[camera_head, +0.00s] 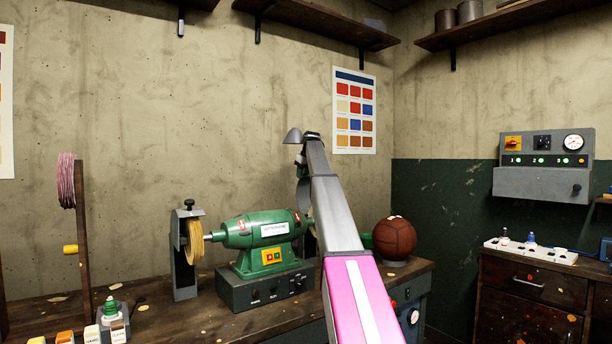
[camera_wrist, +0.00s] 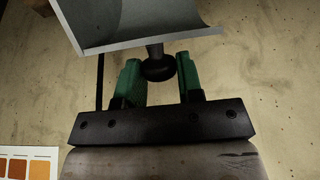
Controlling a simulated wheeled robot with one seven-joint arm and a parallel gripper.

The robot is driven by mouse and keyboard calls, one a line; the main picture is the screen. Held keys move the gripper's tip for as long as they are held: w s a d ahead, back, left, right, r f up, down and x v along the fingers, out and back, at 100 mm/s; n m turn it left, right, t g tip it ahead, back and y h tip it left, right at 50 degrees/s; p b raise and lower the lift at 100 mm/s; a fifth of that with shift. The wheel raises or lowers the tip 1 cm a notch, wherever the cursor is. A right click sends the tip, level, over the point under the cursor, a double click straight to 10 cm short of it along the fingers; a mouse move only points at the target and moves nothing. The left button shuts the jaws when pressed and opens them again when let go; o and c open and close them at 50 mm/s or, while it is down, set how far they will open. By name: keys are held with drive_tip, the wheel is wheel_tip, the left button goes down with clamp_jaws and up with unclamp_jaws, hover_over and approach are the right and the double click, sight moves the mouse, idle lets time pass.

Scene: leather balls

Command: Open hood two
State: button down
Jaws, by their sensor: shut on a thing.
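A green bench machine (camera_head: 264,235) stands on the workbench, with a grey hood (camera_head: 188,212) over the wheel at its left end. This left hood has a small dark knob on top. My arm crosses the middle of the head view and hides most of the machine's right end. In the wrist view my gripper (camera_wrist: 158,68) has its green fingers on both sides of a dark round knob (camera_wrist: 157,70) and is shut on it. The knob's stem joins a curved grey sheet, a hood (camera_wrist: 140,22), at the top of that view. No number shows on either hood.
A brown leather ball (camera_head: 394,237) sits on the bench right of my arm. A wire spool on a post (camera_head: 82,220) and small bottles (camera_head: 113,320) stand at the left. A control panel (camera_head: 541,165) hangs at the right.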

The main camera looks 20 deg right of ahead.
drive_tip(key=shift+w+a+f, duration=0.1)
drive_tip(key=shift+w, duration=0.1)
drive_tip(key=c, duration=0.8)
unclamp_jaws()
drive_tip(key=v, duration=1)
drive_tip(key=shift+s+r, duration=0.1)
drive_tip(key=shift+r, duration=0.3)
